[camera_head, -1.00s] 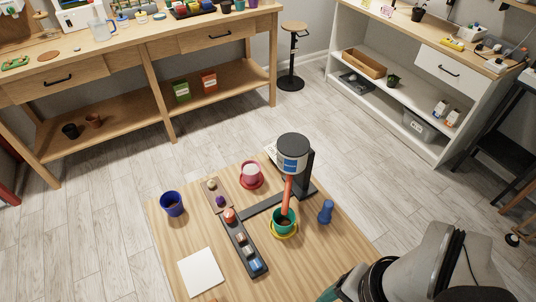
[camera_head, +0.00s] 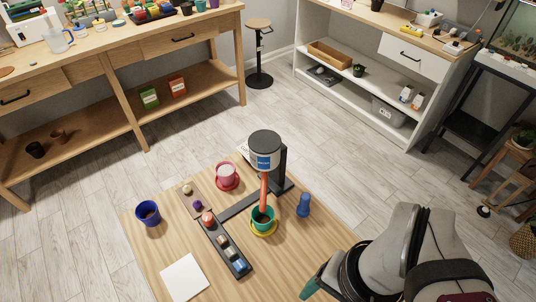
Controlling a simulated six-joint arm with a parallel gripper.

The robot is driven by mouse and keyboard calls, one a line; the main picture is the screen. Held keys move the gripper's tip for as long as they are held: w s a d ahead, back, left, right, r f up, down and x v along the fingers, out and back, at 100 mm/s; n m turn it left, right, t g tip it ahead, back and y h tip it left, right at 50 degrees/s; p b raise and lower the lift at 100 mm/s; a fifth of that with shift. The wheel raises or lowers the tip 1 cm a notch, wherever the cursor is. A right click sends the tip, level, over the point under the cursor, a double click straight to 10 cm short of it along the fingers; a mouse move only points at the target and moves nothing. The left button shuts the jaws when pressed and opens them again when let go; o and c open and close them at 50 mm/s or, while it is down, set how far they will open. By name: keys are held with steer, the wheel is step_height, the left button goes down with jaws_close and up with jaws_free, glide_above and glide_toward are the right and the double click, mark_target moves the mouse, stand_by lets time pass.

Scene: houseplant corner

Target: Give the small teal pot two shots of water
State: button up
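The small teal pot (camera_head: 258,223) with dark soil stands on a yellow saucer (camera_head: 263,234) on the low wooden table. Above it is a dispenser (camera_head: 264,150) with a dark top and a blue-and-white band. An orange-red column (camera_head: 264,188) reaches from its underside down into the pot; I cannot tell whether it is a spout or a stream. A dark strip (camera_head: 229,250) beside the pot carries a red knob (camera_head: 208,218) and several smaller pieces. My arm is at the lower right. Its teal end part (camera_head: 312,287) is cut by the bottom edge; the fingertips are not clearly visible.
A blue piece (camera_head: 304,205) stands right of the pot.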

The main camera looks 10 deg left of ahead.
steer(key=shift+c, duration=0.2)
stand_by(0.3)
jaws_close()
stand_by(1.5)
